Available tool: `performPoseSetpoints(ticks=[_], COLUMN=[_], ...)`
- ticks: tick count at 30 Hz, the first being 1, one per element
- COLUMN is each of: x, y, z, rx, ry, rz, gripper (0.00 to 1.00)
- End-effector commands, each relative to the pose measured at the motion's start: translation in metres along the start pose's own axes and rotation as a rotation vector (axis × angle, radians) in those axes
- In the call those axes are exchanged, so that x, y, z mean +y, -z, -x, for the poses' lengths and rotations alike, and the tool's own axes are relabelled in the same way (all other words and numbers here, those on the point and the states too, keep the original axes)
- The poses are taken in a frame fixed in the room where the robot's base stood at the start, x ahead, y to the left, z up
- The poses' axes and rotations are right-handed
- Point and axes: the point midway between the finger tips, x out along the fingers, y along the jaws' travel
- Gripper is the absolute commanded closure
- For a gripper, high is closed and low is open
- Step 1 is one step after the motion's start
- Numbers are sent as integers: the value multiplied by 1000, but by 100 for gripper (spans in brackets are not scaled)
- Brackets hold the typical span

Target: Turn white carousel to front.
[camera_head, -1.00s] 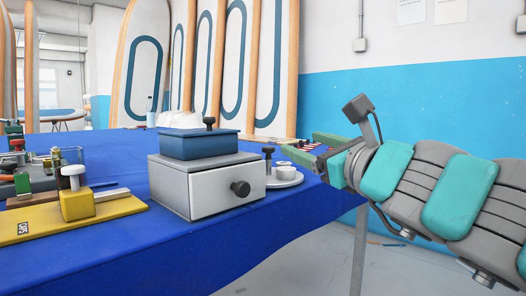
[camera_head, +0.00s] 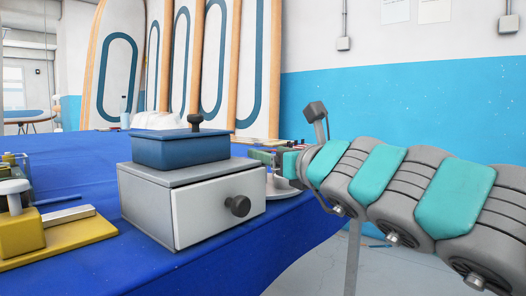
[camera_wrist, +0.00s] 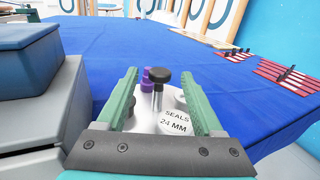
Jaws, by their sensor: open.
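The white carousel (camera_wrist: 145,121) is a round white plate with a black-topped post (camera_wrist: 158,92) standing on it. Purple pieces (camera_wrist: 148,76) and a white round container marked "SEALS 24 MM" (camera_wrist: 175,123) sit on it. In the head view only part of the carousel (camera_head: 282,188) shows, right of the drawer box, with my gripper in front of it. My gripper (camera_wrist: 160,72) is open, its two green fingers on either side of the post. I cannot tell whether a finger touches anything. It also shows in the head view (camera_head: 262,156). The fingers and palm hide parts of the plate.
A grey drawer box (camera_head: 145,200) with a black knob and a blue lidded box (camera_head: 182,150) on top stands close left of my gripper. A yellow base (camera_head: 75,240) lies further left. Red slatted racks (camera_wrist: 285,75) lie right. Blue cloth beyond the carousel is clear.

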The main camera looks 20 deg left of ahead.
Motion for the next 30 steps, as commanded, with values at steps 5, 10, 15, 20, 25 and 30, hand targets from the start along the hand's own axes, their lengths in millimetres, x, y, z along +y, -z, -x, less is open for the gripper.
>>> performPoseSetpoints(ticks=[5, 10, 15, 20, 25, 30], x=[-1, 0, 0, 0, 0, -1], y=[-1, 0, 0, 0, -1, -1], z=[-24, -36, -36, -36, -36, -36], rx=[-2, -1, -1, -2, -2, -2], ry=[1, 0, 1, 1, 1, 1], rz=[-2, -1, 0, 0, 0, 0], gripper=[32, 32, 32, 39, 59, 78])
